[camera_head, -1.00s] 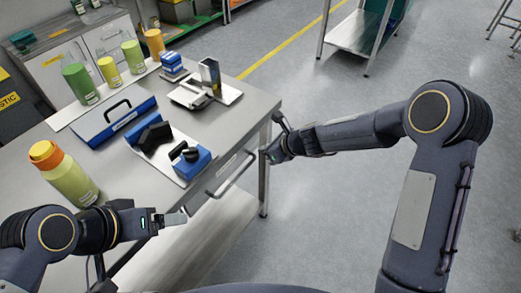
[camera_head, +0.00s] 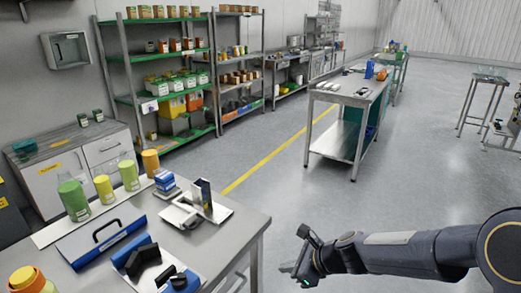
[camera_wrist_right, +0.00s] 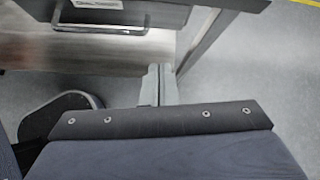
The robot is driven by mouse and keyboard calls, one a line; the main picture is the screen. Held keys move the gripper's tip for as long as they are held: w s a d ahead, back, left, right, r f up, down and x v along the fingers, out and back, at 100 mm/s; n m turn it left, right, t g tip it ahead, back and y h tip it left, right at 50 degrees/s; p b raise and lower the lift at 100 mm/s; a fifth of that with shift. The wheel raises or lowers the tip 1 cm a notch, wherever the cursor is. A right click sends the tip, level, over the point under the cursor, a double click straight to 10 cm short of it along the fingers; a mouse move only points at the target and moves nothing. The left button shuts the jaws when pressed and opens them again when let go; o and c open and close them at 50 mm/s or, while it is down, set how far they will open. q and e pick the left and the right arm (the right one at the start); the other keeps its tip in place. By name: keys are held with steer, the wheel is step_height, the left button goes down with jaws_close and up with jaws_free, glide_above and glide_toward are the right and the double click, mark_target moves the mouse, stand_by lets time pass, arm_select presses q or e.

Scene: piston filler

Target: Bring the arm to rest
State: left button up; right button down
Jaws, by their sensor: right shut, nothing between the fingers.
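My right gripper (camera_head: 289,267) hangs over open floor to the right of the workbench (camera_head: 222,240). In the right wrist view its two fingers (camera_wrist_right: 158,80) lie together, shut, with nothing between them. The right arm reaches in from the right edge of the head view, roughly level. In the right wrist view the bench's drawer handle (camera_wrist_right: 120,14) and a bench leg (camera_wrist_right: 198,40) show beyond the fingers, apart from them. My left gripper is outside both views.
The bench carries a blue-and-silver piece with a black handle (camera_head: 107,236), green and yellow containers (camera_head: 74,199) and a metal fixture (camera_head: 203,197). A second steel table (camera_head: 350,98) stands further back. Shelves (camera_head: 158,58) line the wall. Floor right of the bench is clear.

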steer(key=s+d+r+n+p, duration=0.1)
steer(key=s+d+r+n, duration=0.6)
steer(key=s+r+n, duration=0.5)
steer(key=s+d+f+n+h+p, duration=0.1)
steer(key=s+d+n+h, duration=0.2)
steer(key=s+n, duration=0.6)
steer(key=s+d, duration=0.2)
steer(key=s, duration=0.3)
steer(key=shift+s+d+f+h, duration=0.15)
steer(key=shift+s+d+h, duration=0.05)
steer(key=shift+d+h, duration=0.2)
